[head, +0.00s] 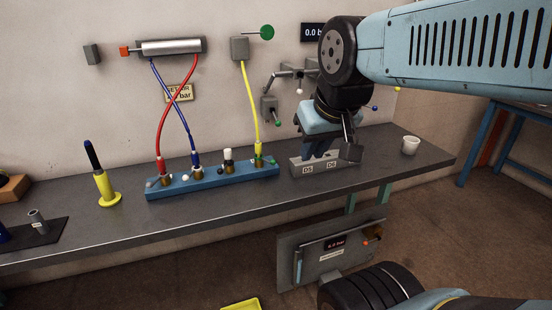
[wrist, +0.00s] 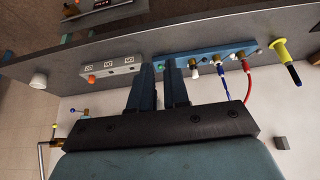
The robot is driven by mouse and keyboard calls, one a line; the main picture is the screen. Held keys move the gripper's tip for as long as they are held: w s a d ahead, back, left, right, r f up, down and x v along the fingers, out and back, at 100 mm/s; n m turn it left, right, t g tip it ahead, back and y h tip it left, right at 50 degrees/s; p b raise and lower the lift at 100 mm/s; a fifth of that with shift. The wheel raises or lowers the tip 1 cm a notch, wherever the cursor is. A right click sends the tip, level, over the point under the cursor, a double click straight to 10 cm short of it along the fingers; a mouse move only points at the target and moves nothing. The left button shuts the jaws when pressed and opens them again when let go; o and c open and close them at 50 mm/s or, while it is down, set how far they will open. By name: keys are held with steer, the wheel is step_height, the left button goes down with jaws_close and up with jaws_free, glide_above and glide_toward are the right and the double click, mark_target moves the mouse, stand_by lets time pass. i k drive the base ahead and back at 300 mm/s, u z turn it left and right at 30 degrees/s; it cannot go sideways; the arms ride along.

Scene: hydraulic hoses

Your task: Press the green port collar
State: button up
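The blue port block (head: 215,181) lies on the bench.
Red (head: 161,125) and blue (head: 188,130) hoses are plugged into the same block, beside a white-capped port (head: 228,156). A yellow stand (head: 107,188) is at left and a white cup (head: 410,145) at right. Wall fittings (head: 270,108) stand behind my gripper.

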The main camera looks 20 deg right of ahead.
mark_target(273, 162)
steer(key=k, duration=0.4)
steer(key=z, duration=0.9)
steer(key=i, duration=0.65)
steer(key=u, duration=0.9)
